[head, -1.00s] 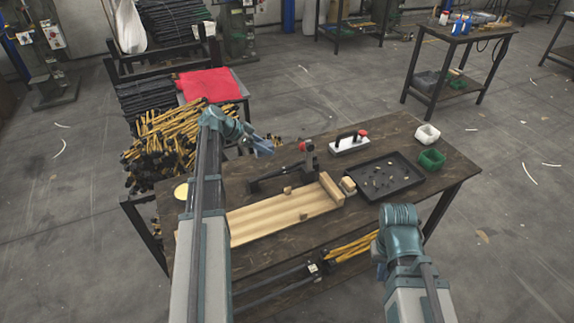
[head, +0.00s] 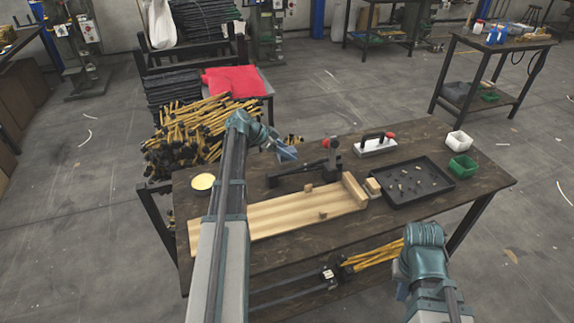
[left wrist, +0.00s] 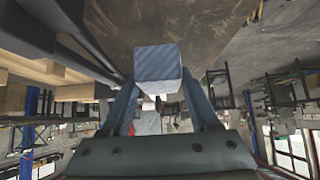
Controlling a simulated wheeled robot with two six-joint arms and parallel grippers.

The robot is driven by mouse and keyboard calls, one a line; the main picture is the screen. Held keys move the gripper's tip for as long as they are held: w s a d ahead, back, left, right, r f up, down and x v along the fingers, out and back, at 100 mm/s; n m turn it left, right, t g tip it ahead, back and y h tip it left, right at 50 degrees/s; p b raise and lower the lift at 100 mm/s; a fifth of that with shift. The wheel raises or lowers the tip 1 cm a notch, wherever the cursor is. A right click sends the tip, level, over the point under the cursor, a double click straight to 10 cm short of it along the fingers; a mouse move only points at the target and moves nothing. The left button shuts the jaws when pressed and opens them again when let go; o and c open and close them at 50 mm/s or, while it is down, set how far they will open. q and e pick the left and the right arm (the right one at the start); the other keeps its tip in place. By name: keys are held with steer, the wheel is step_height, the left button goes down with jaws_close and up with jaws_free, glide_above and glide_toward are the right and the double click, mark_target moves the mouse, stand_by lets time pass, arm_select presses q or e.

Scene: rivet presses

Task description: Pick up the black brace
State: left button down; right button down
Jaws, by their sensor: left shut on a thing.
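My left gripper (head: 287,153) hangs over the back part of the workbench, with its fingers shut. In the left wrist view a small blue-grey block (left wrist: 158,63) shows between its fingertips. A long black piece (head: 296,173) lies on the bench just below the gripper in the head view, at a black fixture (head: 332,156); I cannot tell whether it is the black brace. Black bars also lie in a stack (head: 172,88) left of the red cloth. My right gripper (head: 402,291) is low in front of the bench, its fingertips mostly hidden.
The dark workbench (head: 440,215) holds a wooden board (head: 270,217), a black tray (head: 440,187) with small parts, a white bin (head: 459,139) and a green bin (head: 462,166). A yellow-and-black pile (head: 205,130) stands behind left. More such bars (head: 375,256) lie beneath the bench.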

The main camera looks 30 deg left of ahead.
mark_target(287, 160)
arm_select(q)
step_height(287, 160, down, 4)
steer(key=b, duration=0.3)
steer(key=shift+r+b, duration=0.2)
steer(key=shift+b, duration=0.15)
steer(key=shift+f, duration=0.2)
steer(key=shift+c, duration=0.7)
jaws_free()
steer(key=shift+r, duration=0.1)
